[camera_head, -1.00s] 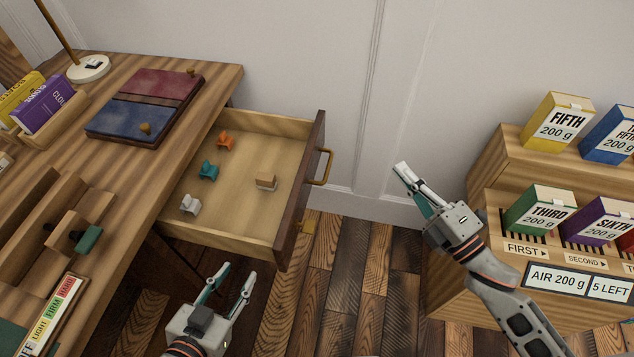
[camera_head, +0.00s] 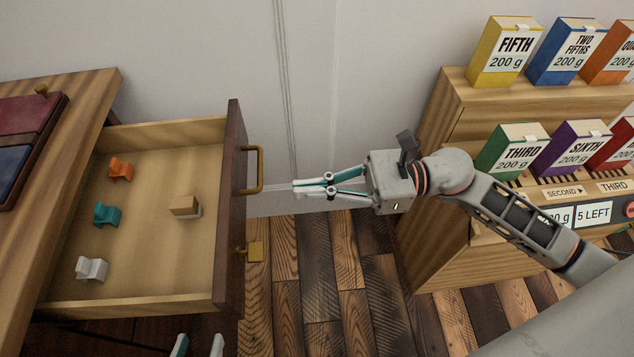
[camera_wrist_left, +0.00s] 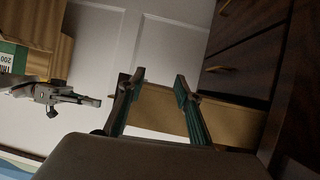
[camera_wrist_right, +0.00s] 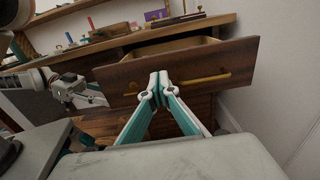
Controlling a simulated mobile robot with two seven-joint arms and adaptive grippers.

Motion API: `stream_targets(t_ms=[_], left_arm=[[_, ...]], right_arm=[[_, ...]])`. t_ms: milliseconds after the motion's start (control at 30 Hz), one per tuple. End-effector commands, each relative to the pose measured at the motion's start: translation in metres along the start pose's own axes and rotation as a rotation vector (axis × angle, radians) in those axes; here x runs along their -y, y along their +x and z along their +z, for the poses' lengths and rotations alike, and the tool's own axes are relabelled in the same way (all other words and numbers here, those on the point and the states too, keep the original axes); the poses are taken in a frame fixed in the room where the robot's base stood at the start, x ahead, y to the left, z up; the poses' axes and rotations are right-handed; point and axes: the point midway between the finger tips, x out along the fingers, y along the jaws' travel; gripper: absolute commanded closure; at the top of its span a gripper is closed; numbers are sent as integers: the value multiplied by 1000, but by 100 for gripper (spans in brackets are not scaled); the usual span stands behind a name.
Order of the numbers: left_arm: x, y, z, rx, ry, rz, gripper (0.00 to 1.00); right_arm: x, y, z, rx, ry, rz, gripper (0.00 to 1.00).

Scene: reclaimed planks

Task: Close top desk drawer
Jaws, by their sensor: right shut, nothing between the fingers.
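The top desk drawer (camera_head: 160,130) stands pulled out from the wooden desk (camera_head: 70,105). Its dark front carries a brass handle (camera_head: 259,170), and a brass piece (camera_head: 254,252) sits lower on it. Orange (camera_head: 120,169), teal (camera_head: 106,214) and white (camera_head: 92,268) small pieces and a tan block (camera_head: 185,206) lie inside. My right gripper (camera_head: 296,188) is shut and empty, to the right of the handle and apart from it, pointing at the drawer front. In the right wrist view the drawer front (camera_wrist_right: 190,75) is ahead. My left gripper (camera_head: 198,345) is open and empty below the drawer's near side.
A stepped wooden shelf (camera_head: 440,150) with labelled boxes, including a yellow one (camera_head: 505,55) and a green one (camera_head: 515,150), stands at the right. A white wall is behind. The plank floor (camera_head: 320,275) between drawer and shelf is clear.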

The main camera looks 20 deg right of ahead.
Motion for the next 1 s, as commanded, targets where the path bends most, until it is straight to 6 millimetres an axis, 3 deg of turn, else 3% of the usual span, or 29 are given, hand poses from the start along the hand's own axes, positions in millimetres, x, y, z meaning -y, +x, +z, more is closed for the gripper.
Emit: stream_targets(t_ms=[300, 500, 1000], left_arm=[[2, -1, 3, 8, 10, -3, 66], [2, 0, 4, 10, 12, -3, 66], [2, -1, 4, 11, 11, -3, 66]], right_arm=[[0, 63, 2, 5, 0, 0, 100], [0, 87, 1, 3, 4, -1, 100], [0, 96, 0, 0, 4, -2, 100]])
